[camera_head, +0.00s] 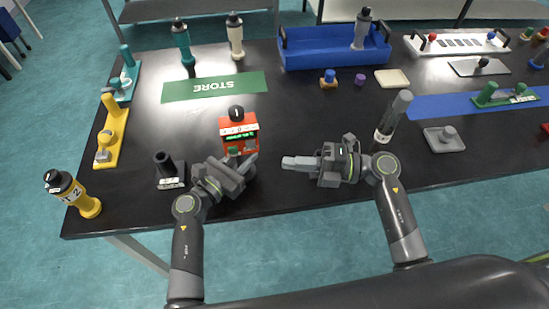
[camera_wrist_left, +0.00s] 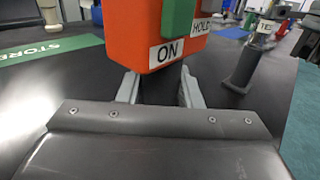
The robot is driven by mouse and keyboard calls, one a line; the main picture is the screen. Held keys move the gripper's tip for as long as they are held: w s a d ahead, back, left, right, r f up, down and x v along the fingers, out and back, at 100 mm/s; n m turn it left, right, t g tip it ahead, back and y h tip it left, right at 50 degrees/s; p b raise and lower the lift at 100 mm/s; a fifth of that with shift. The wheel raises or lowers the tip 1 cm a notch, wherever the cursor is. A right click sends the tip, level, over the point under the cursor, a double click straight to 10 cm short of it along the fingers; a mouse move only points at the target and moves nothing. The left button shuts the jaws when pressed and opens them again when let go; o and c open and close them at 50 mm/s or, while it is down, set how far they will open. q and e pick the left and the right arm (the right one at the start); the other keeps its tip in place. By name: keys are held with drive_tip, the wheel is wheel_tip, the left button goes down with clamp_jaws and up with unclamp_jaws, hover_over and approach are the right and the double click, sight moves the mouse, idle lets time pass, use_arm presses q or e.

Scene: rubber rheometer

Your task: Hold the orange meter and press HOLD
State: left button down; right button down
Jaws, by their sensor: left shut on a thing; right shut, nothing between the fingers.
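The orange meter (camera_head: 240,132) stands upright left of the table's middle, with a black knob on top, a dark screen with green text and buttons below. My left gripper (camera_head: 246,163) is shut on its lower part. In the left wrist view the orange body (camera_wrist_left: 150,50) rises above my left fingers (camera_wrist_left: 158,92), with a dark part between them. The ON label (camera_wrist_left: 166,50) is under a green button (camera_wrist_left: 178,18); the HOLD label (camera_wrist_left: 202,26) is beside it. My right gripper (camera_head: 288,162) is shut and empty, right of the meter and apart from it.
A green STORE mat (camera_head: 214,87) lies behind the meter. A black stand (camera_head: 168,170) is to its left. A grey-black cylinder (camera_head: 393,115) stands behind my right arm, near a grey tray (camera_head: 456,146). A blue bin (camera_head: 305,58) is at the back.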

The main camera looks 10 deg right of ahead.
use_arm(q)
drive_tip(key=shift+f, duration=0.1)
use_arm(e)
drive_tip(key=shift+v, duration=1.3)
use_arm(q)
drive_tip(key=shift+a, duration=0.1)
drive_tip(key=c, duration=0.9)
unclamp_jaws()
drive_tip(key=shift+c, duration=0.2)
